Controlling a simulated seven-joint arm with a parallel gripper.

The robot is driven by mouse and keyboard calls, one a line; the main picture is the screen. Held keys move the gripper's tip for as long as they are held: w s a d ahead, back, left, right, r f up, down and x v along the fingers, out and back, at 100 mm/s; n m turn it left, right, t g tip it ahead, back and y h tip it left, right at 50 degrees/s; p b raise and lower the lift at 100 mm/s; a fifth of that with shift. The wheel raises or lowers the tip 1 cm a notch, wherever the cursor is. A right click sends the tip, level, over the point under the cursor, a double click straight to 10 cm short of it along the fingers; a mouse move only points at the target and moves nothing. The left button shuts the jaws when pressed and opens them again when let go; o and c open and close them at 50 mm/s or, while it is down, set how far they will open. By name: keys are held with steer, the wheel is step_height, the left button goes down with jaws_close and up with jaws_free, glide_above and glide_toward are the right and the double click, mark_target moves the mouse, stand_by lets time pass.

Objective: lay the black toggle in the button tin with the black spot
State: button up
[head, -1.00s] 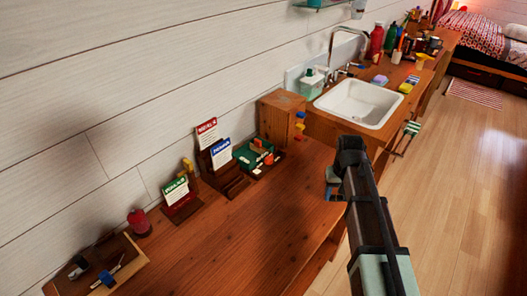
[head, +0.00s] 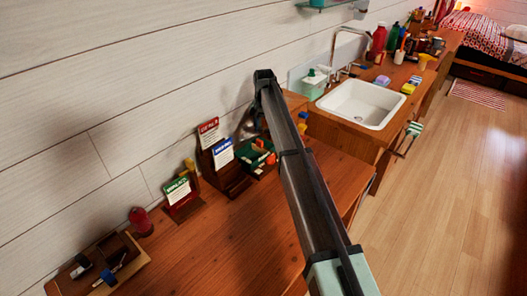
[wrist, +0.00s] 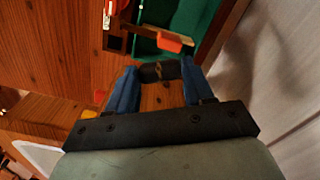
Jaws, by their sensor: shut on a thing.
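My gripper (wrist: 157,88) shows in the wrist view with two blue fingers, shut on the black toggle (wrist: 159,71). The toggle is a short dark bar with a pale brownish mark at its middle, held crosswise between the fingertips. In the head view the end of my arm is above the back of the wooden counter, by the green tray. The fingertips and toggle are hard to make out there. I cannot pick out a button tin with a black spot in either view.
A green tray (head: 257,174) with small orange, red and white things stands near the wall; it also shows in the wrist view (wrist: 187,18). Card holders (head: 183,197) stand left of it. A white sink (head: 360,103) is at right. The front counter (head: 235,240) is clear.

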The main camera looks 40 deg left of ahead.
steer(key=m, duration=0.3)
steer(key=w+a+m, duration=0.1)
steer(key=m, duration=0.1)
steer(key=shift+f, duration=4.9)
steer(key=shift+f, duration=0.1)
steer(key=o, duration=0.8)
step_height(320, 180, up, 12)
steer(key=shift+r, duration=0.15)
